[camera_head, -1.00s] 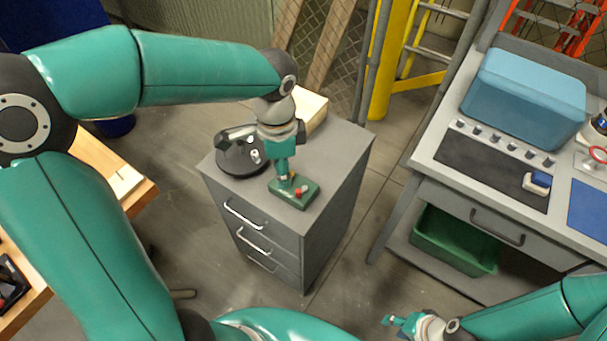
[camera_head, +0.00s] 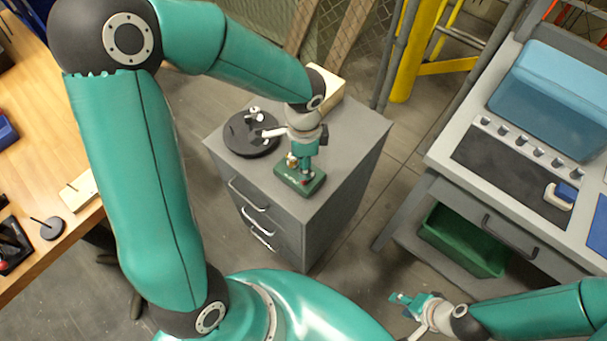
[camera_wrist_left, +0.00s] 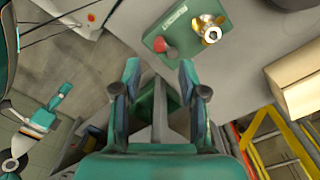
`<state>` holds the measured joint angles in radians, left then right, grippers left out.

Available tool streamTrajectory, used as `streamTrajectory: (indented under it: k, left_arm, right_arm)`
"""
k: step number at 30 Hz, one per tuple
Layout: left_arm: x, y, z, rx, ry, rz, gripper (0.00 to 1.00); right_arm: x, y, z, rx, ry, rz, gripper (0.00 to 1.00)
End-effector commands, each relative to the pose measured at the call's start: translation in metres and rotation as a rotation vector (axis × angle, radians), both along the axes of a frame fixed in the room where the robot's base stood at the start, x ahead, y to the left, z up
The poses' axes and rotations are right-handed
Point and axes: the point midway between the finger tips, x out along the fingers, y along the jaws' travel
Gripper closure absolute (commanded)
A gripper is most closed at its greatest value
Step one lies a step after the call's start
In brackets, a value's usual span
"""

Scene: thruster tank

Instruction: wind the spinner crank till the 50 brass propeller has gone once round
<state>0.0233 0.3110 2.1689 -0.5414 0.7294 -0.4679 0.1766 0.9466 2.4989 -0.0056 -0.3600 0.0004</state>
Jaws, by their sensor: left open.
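The spinner is a green box (camera_head: 298,181) on the grey drawer cabinet. It also shows in the left wrist view (camera_wrist_left: 178,57), with a pale label on top. The brass propeller (camera_wrist_left: 208,29) stands on the box's right half in that view. The red crank knob (camera_wrist_left: 163,45) is at its near left corner. My left gripper (camera_head: 304,169) is over the box in the head view. In the left wrist view its fingers (camera_wrist_left: 159,75) are spread and empty, just short of the red knob. My right gripper (camera_head: 402,299) is low at the bottom right, away from the spinner; its jaw state is unclear.
A black round stand (camera_head: 238,138) and a pale wooden block (camera_head: 330,86) share the cabinet top (camera_head: 345,150). A wooden bench (camera_head: 25,165) is at left. A grey workbench with a blue bin (camera_head: 545,105) is at right, a green crate (camera_head: 465,240) beneath it.

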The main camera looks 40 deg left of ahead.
Motion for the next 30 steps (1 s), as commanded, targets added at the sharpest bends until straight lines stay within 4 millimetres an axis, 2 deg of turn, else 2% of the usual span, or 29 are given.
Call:
streamTrajectory:
  k: [1,3,9,15,23,30]
  left_arm:
    - [-0.002,0.0,-0.013,-0.002,0.007,0.001,0.58]
    - [-0.002,0.0,-0.027,0.0,0.006,0.001,0.58]
    - [-0.001,0.001,-0.055,-0.001,0.002,0.002,0.58]
    - [-0.001,0.0,-0.066,-0.001,0.0,0.002,0.58]
    - [-0.001,0.001,-0.066,-0.001,0.0,0.003,0.58]
    - [-0.001,0.001,-0.066,-0.001,-0.001,0.003,0.96]
  right_arm:
    - [0.0,0.0,-0.001,0.0,0.0,0.0,0.6]
    - [0.0,0.0,-0.003,0.0,0.0,0.0,0.6]
    - [0.0,0.0,-0.006,0.0,0.0,0.0,0.6]
    - [0.0,0.0,-0.007,0.0,0.0,0.0,0.6]
    - [0.0,0.0,-0.007,0.0,0.0,0.0,0.6]
    - [0.0,0.0,-0.007,0.0,0.0,0.0,0.6]
